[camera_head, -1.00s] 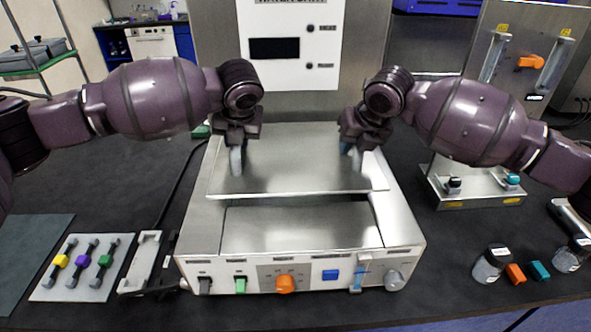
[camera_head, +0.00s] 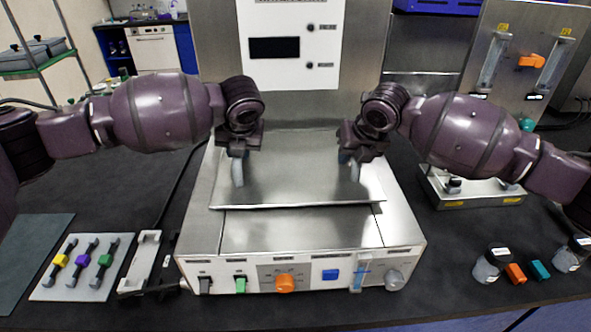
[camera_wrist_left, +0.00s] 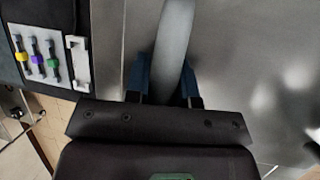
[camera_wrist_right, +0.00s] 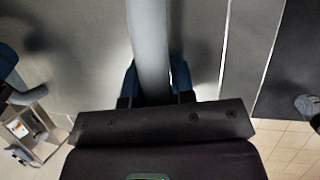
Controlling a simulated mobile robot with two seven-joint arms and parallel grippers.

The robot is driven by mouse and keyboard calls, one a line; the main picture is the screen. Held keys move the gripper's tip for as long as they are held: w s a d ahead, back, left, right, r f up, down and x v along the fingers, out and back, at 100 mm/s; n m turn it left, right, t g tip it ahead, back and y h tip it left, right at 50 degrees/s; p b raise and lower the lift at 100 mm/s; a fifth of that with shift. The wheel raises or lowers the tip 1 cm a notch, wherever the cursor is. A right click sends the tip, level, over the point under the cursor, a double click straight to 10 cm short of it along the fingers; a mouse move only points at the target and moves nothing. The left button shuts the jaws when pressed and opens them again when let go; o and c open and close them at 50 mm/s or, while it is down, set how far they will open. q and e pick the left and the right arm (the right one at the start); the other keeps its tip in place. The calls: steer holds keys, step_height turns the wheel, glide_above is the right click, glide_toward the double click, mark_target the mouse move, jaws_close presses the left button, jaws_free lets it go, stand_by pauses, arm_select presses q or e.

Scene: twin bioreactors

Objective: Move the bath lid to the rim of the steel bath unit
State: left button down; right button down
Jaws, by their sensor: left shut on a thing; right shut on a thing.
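The bath lid (camera_head: 296,186) is a flat steel plate with a grey handle near each side. It lies over the rear part of the steel bath unit (camera_head: 300,228), close to its top. A small gap or shadow shows under its front edge, so I cannot tell whether it touches the rim. My left gripper (camera_head: 238,160) is shut on the left handle, seen close up in the left wrist view (camera_wrist_left: 172,50). My right gripper (camera_head: 356,158) is shut on the right handle, which also shows in the right wrist view (camera_wrist_right: 149,50). The bath opening is hidden.
A tall panel with a dark display (camera_head: 274,48) rises behind the bath. The front panel carries switches and an orange knob (camera_head: 285,284). Left is a white plate (camera_head: 82,268) with coloured clips.

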arm_select(q)
steer(key=shift+f, duration=0.7)
arm_select(e)
steer(key=shift+d+f, duration=0.1)
steer(key=shift+f, duration=0.6)
arm_select(q)
steer(key=c, duration=1)
jaws_free()
arm_select(e)
steer(key=c, duration=1)
jaws_free()
arm_select(q)
steer(key=shift+o, duration=0.2)
arm_select(e)
steer(key=shift+o, duration=0.2)
arm_select(q)
steer(key=v, duration=1.2)
arm_select(e)
steer(key=v, duration=1.2)
arm_select(q)
steer(key=shift+s+f, duration=0.1)
arm_select(e)
steer(key=shift+s, duration=0.15)
